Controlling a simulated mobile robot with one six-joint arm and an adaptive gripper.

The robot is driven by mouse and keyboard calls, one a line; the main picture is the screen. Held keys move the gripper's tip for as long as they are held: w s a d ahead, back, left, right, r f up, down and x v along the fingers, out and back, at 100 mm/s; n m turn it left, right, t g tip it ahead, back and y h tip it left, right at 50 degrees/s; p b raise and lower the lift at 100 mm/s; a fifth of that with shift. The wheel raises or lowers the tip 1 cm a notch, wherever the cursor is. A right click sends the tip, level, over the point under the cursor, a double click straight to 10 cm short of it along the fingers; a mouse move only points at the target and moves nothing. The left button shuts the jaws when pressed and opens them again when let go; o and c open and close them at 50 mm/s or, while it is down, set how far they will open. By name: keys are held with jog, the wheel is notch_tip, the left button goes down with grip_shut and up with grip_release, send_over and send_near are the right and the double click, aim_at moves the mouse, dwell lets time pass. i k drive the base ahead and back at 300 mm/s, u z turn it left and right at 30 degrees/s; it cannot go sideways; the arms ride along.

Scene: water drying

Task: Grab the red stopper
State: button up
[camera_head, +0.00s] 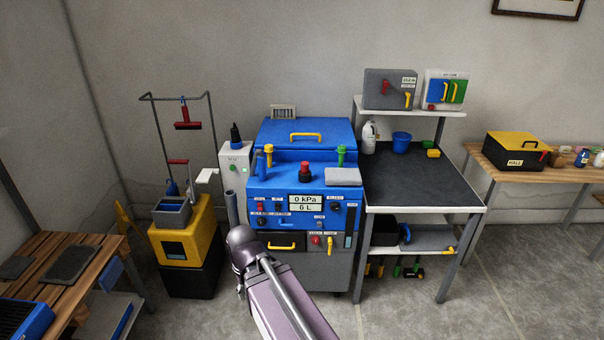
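A smaller red part (316,241) sits low on the machine's grey front panel. My purple-grey arm rises from the bottom middle to a dark joint in front of the machine's lower left. My gripper's fingers cannot be made out. Nothing touches the red piece on top.
A yellow and black cart (184,250) stands left of the machine. A grey-topped workbench (420,185) is close on its right, with a white jug (369,138) and blue cup (401,142). Wooden tables flank both sides. Open floor (400,315) shows at the front right.

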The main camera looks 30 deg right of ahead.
aim_at(305, 165)
jog(key=z, duration=0.05)
jog(key=i, duration=1)
jog(key=u, duration=0.05)
